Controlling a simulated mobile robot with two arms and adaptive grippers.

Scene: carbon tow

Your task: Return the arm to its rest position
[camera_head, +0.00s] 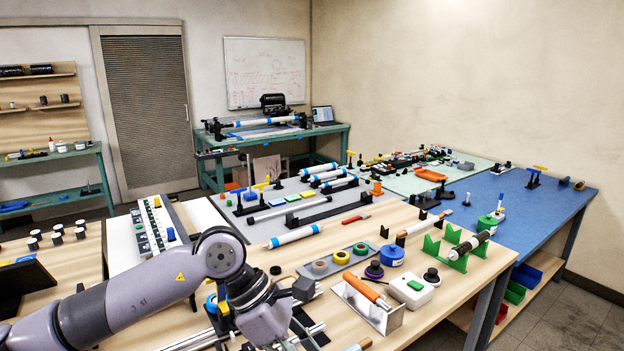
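My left arm (130,297) comes in from the lower left. It bends at a raised joint (220,252) and runs down to its wrist (262,318) over the front of the wooden table, near the bottom edge. My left gripper's fingertips cannot be made out among the dark parts by the wrist, so I cannot tell whether it is open or holds anything. My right arm and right gripper are not in view.
Close right of the wrist are a tray of tape rolls (320,267), an orange-handled roller (366,289) and a white box with a green button (410,289). Green stands (457,254) hold a dark roll. The blue table (540,211) has bare room.

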